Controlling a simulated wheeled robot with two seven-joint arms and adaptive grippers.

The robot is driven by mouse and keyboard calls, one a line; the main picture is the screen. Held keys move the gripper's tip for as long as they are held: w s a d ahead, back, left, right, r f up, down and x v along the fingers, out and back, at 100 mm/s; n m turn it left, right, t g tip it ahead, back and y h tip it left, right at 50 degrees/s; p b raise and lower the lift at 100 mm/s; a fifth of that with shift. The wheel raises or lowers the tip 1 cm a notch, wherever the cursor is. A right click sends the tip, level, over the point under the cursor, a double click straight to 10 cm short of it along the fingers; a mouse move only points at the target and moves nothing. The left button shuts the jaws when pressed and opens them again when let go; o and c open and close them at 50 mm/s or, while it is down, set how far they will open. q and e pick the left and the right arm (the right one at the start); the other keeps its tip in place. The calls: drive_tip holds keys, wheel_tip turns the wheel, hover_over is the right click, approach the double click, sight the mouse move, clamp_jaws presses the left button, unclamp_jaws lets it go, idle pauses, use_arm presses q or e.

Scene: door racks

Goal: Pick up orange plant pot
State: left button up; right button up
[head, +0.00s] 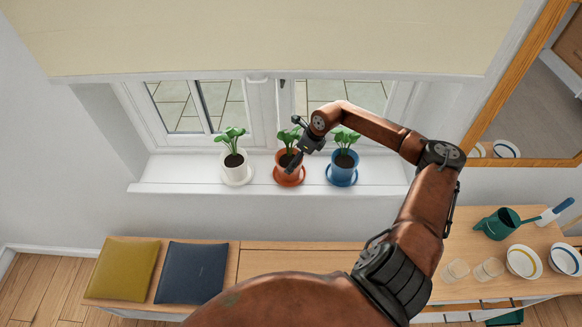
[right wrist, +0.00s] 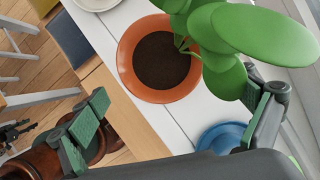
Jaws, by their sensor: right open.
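The orange plant pot (head: 282,161) with a green plant stands upright on an orange saucer (head: 289,181) on the white windowsill, between a white pot (head: 235,167) and a blue pot (head: 344,164). My right gripper (head: 294,143) is open over the orange pot, and its fingers partly hide the pot and plant. In the right wrist view the orange pot's rim (right wrist: 127,62) and dark soil show beyond the spread fingers (right wrist: 178,110), with nothing between the fingertips. Contact with the pot cannot be told. My left gripper is not in view.
The windowsill (head: 200,188) is narrow, with window frames behind. A wooden bench below holds yellow (head: 122,268) and dark blue (head: 191,272) cushions. A green watering can (head: 497,224), bowls (head: 523,262) and cups stand at right. A blind (head: 270,38) hangs above.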

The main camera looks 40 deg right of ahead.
sight(288, 161)
drive_tip(key=w+f, duration=0.1)
drive_tip(key=w+a+f, duration=0.1)
drive_tip(key=w, duration=0.1)
drive_tip(key=shift+f+p, duration=0.3)
drive_tip(key=shift+f, duration=0.1)
drive_tip(key=shift+w+f, duration=0.45)
drive_tip(key=shift+f, duration=0.05)
drive_tip(key=shift+s+d+r, duration=0.1)
drive_tip(key=shift+s+r, duration=0.1)
drive_tip(key=shift+s, duration=0.5)
drive_tip(key=shift+c, duration=1)
drive_tip(key=shift+w+f, duration=0.15)
drive_tip(key=shift+w, duration=0.25)
drive_tip(key=c, duration=0.3)
drive_tip(key=shift+c, duration=0.8)
drive_tip(key=shift+s, duration=0.3)
drive_tip(key=c, duration=0.3)
drive_tip(key=shift+c, duration=1)
drive_tip(key=shift+w, duration=0.2)
drive_tip(key=c, duration=0.9)
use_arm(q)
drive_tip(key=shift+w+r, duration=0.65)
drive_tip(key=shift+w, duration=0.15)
use_arm(e)
drive_tip(key=shift+r, duration=0.25)
drive_tip(key=shift+c, duration=0.5)
